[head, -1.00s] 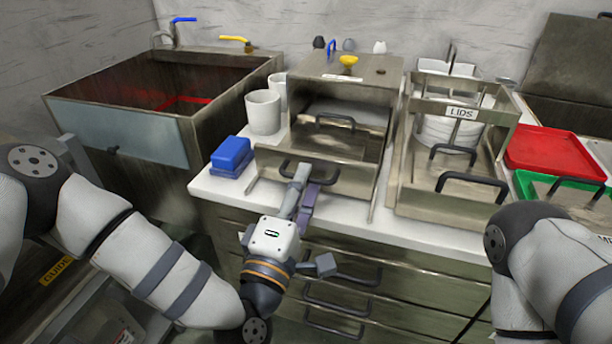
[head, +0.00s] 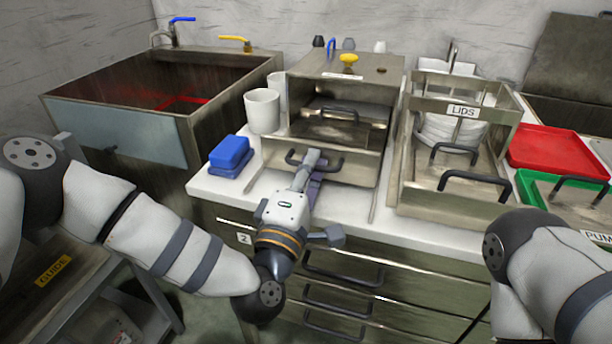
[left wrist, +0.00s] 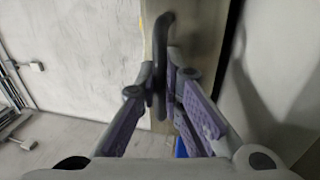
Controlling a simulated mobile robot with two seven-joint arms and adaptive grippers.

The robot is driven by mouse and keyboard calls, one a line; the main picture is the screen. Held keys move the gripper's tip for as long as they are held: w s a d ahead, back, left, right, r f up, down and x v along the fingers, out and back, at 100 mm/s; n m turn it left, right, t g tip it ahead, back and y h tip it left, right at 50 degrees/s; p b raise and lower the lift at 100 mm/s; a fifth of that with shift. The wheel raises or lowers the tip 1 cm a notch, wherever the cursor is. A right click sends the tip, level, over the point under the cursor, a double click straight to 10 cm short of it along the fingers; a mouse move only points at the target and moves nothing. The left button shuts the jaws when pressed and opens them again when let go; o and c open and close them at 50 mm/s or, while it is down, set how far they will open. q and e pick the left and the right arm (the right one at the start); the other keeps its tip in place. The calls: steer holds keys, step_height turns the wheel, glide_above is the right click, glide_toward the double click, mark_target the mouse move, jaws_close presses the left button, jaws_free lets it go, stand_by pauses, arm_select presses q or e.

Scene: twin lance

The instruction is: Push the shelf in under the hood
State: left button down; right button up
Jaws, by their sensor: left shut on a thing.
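The hood (head: 375,75) is a metal box with a yellow knob on top, standing on the white counter. The shelf (head: 357,168) sticks out at its open front, and its upright front panel carries a dark bow handle (head: 333,168). My left gripper (head: 312,160) is shut on this handle from the near side. In the left wrist view the dark handle (left wrist: 160,65) passes between the purple-padded fingers of the gripper (left wrist: 165,95), against the shelf's panel. The fingertips partly hide the handle. My right arm shows at the lower right, its gripper out of frame.
A blue block (head: 230,153) and a white cup (head: 262,111) stand left of the hood. Drawers with bow handles (head: 343,270) lie below the counter.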

arm_select(q)
steer(key=shift+w+d+f, duration=0.3)
steer(key=shift+w+f, duration=0.1)
steer(key=shift+w, duration=0.35)
steer(key=c, duration=1.7)
jaws_free()
steer(key=shift+r, duration=0.1)
steer(key=v, duration=1.2)
steer(key=shift+r, duration=0.15)
